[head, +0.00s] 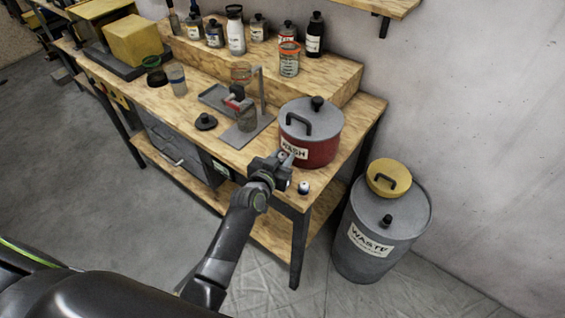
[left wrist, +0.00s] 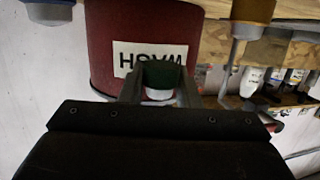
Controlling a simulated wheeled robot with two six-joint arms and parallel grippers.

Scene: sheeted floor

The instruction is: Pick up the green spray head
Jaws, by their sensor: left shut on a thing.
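The green spray head (left wrist: 162,74), dark green with a white part below it (left wrist: 158,94), sits between the fingers of my left gripper (left wrist: 160,90) in the left wrist view. The gripper is shut on it. In the head view my left gripper (head: 284,157) is at the front corner of the bench, in front of the red WASH pot; the green part is hidden there. I cannot tell whether the spray head is clear of the bench top. My right gripper is not in view.
The red WASH pot (head: 312,145) stands close behind the gripper. A small white and blue piece (head: 304,187) is at the bench corner. A grey WASTE bin (head: 377,245) stands on the floor right.

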